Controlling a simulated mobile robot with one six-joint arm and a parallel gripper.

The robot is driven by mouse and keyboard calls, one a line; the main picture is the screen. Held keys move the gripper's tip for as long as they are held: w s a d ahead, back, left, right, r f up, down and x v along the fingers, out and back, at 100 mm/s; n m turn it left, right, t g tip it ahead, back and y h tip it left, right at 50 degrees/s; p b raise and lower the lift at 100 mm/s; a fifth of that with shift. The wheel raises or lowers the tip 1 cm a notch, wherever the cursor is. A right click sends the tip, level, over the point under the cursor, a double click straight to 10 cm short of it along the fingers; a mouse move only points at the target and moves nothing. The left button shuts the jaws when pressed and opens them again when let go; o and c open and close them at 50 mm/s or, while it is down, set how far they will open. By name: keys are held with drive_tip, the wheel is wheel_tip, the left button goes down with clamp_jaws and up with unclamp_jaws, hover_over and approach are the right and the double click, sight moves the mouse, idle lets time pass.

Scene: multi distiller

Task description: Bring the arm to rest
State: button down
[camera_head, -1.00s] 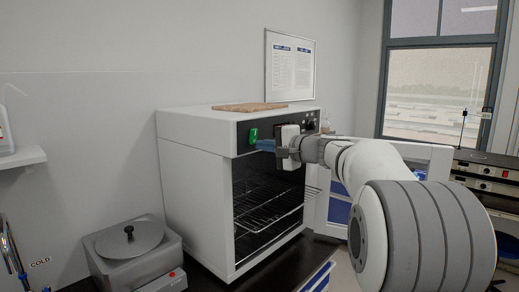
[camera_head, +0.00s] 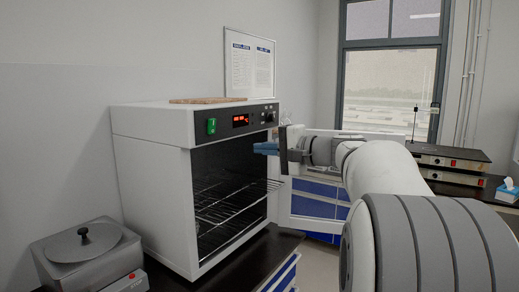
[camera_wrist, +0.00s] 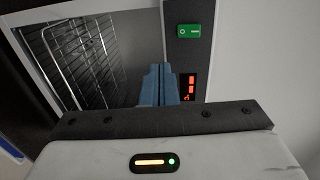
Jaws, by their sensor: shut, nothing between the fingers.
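My gripper (camera_head: 264,148) is shut and empty. Its blue fingers point left, in front of the white oven's (camera_head: 152,160) upper front, just below the control panel. In the wrist view the closed blue fingers (camera_wrist: 158,85) show in the middle, with the green switch (camera_wrist: 189,31) and red display (camera_wrist: 188,87) beyond them. The fingers look apart from the oven, but the exact gap is hard to judge. My arm reaches in from the lower right of the head view.
The oven door (camera_head: 310,205) stands open at the right, behind my arm. Wire racks (camera_head: 225,205) show inside. A grey lidded bath (camera_head: 85,262) stands at lower left. Black devices (camera_head: 446,168) and a tissue box (camera_head: 508,190) stand at the back right.

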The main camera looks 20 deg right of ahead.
drive_tip(key=s+a+f+n+g+h, duration=0.1)
drive_tip(key=s+a+f+n+g, duration=0.15)
drive_tip(key=s+a+f, duration=0.35)
drive_tip(key=s+a+f+n+g+h, duration=0.15)
drive_tip(key=s+a+f+g, duration=0.3)
drive_tip(key=f, duration=0.45)
drive_tip(key=s+f+n+g+h+p, duration=0.1)
drive_tip(key=s+f+n+g+h, duration=0.3)
drive_tip(key=s+f, duration=1.2)
drive_tip(key=s+n+h, duration=0.1)
drive_tip(key=n+h, duration=0.1)
drive_tip(key=h, duration=0.1)
drive_tip(key=shift+s+d+n, duration=0.2)
drive_tip(key=shift+s+n, duration=0.15)
drive_tip(key=shift+n, duration=0.05)
drive_tip(key=c, duration=2.2)
unclamp_jaws()
drive_tip(key=shift+h, duration=0.25)
